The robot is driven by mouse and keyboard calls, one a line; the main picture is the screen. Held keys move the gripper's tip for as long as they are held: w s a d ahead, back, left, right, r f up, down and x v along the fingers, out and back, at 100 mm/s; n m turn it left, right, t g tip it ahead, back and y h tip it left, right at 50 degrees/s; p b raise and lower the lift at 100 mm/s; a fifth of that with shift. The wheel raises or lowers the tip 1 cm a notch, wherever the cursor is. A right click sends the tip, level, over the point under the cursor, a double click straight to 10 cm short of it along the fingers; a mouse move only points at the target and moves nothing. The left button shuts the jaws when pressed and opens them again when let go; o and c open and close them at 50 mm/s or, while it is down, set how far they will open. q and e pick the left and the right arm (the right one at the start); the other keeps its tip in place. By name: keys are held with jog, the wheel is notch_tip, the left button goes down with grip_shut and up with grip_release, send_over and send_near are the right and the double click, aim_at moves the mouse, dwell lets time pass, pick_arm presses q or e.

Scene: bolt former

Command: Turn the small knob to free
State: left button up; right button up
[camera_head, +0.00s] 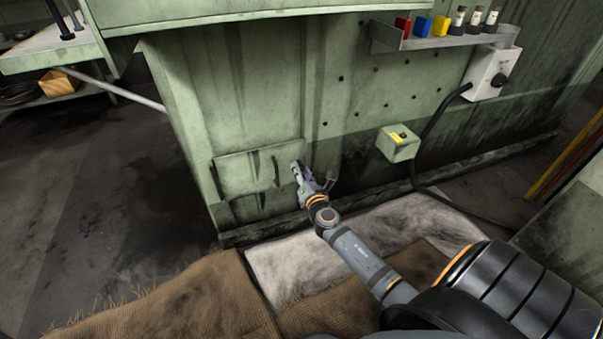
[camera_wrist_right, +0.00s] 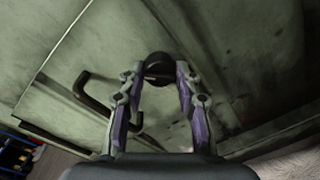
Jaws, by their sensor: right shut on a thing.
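The small knob (camera_wrist_right: 158,68) is dark and round and shows in the right wrist view between the fingertips of my right gripper (camera_wrist_right: 158,78). The fingers are shut on it, one on each side. In the head view my right gripper (camera_head: 298,170) reaches the right edge of a small green door (camera_head: 240,172) low on the machine; the knob itself is hidden there behind the gripper. The door lies flat against the machine front. A dark bar handle (camera_wrist_right: 95,95) on the door is left of the gripper in the wrist view. My left gripper is not in view.
A shelf (camera_head: 440,40) holds coloured blocks and bottles. A grey mat (camera_head: 330,235) and brown sacking (camera_head: 190,295) cover the floor in front.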

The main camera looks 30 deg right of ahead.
jog(key=shift+m+y+b, duration=0.4)
jog(key=shift+m+b, duration=0.75)
jog(key=shift+m, duration=2.75)
jog(key=o, duration=1.1)
